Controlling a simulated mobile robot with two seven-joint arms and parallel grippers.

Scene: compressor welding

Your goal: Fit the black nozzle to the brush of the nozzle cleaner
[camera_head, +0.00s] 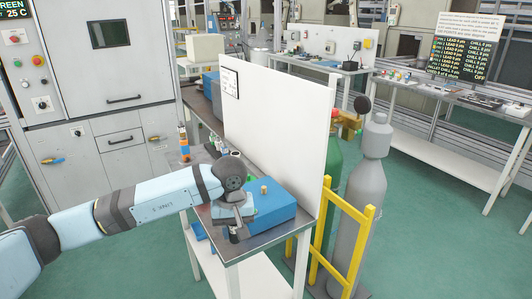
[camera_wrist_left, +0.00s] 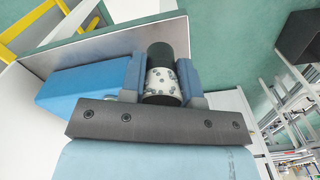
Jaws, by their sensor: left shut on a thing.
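My left gripper (camera_head: 236,226) is at the near left side of a blue box (camera_head: 268,208), which looks like the nozzle cleaner and has a small tan knob or brush (camera_head: 264,188) on top. In the left wrist view, the gripper (camera_wrist_left: 160,82) is shut on a cylinder with a black end (camera_wrist_left: 166,50) and a white speckled band, likely the black nozzle. The blue box (camera_wrist_left: 75,92) lies beside the left finger there. Its brush is not visible in that view. I cannot tell whether nozzle and box touch. My right gripper is out of view.
The box stands on a small metal-topped table (camera_head: 256,243) with a white upright panel (camera_head: 275,120) behind it. Small bottles and parts (camera_head: 215,147) stand farther back. A yellow rack (camera_head: 340,240) with gas cylinders (camera_head: 366,190) stands to the right.

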